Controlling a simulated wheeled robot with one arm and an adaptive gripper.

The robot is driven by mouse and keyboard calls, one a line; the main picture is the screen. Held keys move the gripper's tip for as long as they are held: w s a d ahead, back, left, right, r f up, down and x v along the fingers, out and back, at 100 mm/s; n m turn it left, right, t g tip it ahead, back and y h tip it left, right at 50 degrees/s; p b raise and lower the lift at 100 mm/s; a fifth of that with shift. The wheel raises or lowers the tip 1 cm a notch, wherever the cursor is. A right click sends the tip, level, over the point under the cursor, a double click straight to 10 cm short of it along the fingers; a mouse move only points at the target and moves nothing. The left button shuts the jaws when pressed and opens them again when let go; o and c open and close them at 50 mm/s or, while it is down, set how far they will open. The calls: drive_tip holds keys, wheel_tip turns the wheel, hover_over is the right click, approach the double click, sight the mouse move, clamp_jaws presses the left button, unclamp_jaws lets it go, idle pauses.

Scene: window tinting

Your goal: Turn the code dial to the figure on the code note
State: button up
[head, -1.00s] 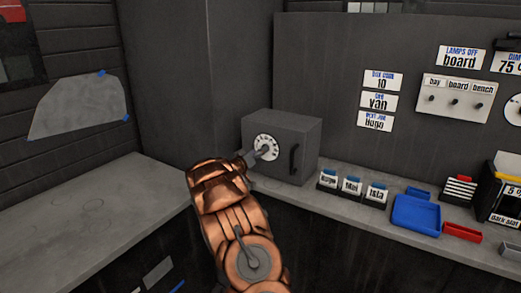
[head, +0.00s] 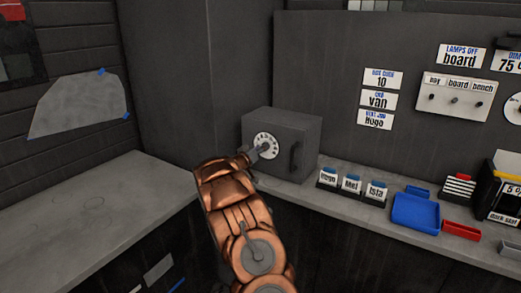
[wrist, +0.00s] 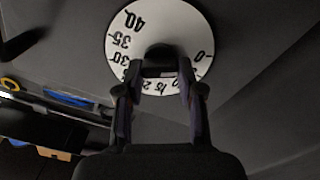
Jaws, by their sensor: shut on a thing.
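The code dial (head: 265,139) is a white disc with black figures on the front of a dark grey box (head: 310,135) on the bench. In the wrist view the dial face (wrist: 120,55) shows 40, 35, 30 and 0; the other figures are partly covered by my fingers. My gripper (wrist: 160,72) is shut on the dark knob (wrist: 158,54) at the dial's centre. In the head view my gripper (head: 257,152) meets the dial from the lower left. Where the knob points is not clear. The code note (head: 382,79) on the back board reads "BOX CODE 10".
The box has a dark handle (head: 295,157) right of the dial. Small labelled holders (head: 352,186), a blue tray (head: 416,212) and a red tray (head: 462,231) stand further right. The left bench (head: 90,205) is mostly clear.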

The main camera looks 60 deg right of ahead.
drive_tip(key=c, duration=0.4)
drive_tip(key=shift+a+m, duration=0.1)
drive_tip(key=shift+m, duration=0.2)
drive_tip(key=m+b, duration=0.2)
drive_tip(key=m, duration=0.1)
drive_tip(key=m+b, duration=0.3)
drive_tip(key=m, duration=0.1)
drive_tip(key=m+b, duration=0.3)
drive_tip(key=shift+s+m, duration=0.25)
drive_tip(key=shift+m, duration=0.45)
idle(0.4)
drive_tip(key=o, duration=1.1)
drive_tip(key=shift+o, duration=0.2)
